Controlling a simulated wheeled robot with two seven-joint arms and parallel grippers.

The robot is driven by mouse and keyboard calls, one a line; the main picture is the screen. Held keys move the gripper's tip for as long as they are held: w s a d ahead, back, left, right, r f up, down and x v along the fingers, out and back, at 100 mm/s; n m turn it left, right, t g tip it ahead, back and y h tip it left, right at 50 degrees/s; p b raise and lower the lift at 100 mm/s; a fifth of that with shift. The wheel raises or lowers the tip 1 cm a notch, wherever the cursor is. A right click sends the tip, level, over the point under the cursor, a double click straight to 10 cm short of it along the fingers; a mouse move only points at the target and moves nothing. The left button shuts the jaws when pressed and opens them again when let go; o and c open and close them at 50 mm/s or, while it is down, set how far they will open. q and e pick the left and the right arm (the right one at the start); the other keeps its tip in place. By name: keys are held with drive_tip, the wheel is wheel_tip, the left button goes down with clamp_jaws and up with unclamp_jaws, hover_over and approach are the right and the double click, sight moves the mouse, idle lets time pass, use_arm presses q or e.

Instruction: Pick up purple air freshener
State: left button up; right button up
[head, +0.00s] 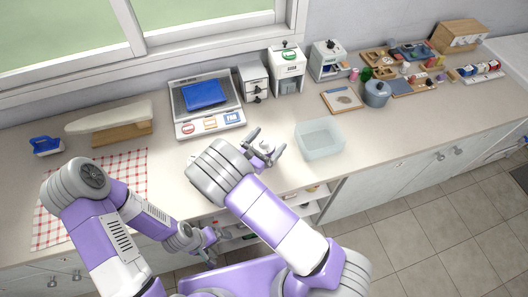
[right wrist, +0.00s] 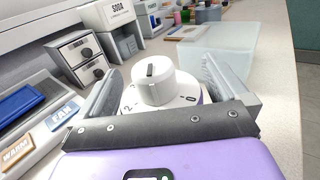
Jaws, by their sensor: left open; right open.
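A white round item with a raised knob, dial marks and a purple edge (right wrist: 152,82) stands between the fingers of my right gripper (right wrist: 160,72). It looks like the purple air freshener, but its lower part is hidden by my gripper. In the head view only a small white bit of it (head: 266,147) shows between the fingers of my right gripper (head: 267,142), over the counter. That gripper is open, with a finger on either side of the item. My left gripper (head: 218,243) is open and empty, low in front of the counter edge.
A clear bin (head: 319,139) stands just right of my right gripper. A scale-like board with a blue plate (head: 205,94) and small white drawers (head: 254,82) lie behind. A checked cloth (head: 127,165) is at left. A grey pot (head: 376,93) is farther right.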

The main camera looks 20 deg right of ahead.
drive_tip(key=c, duration=1.1)
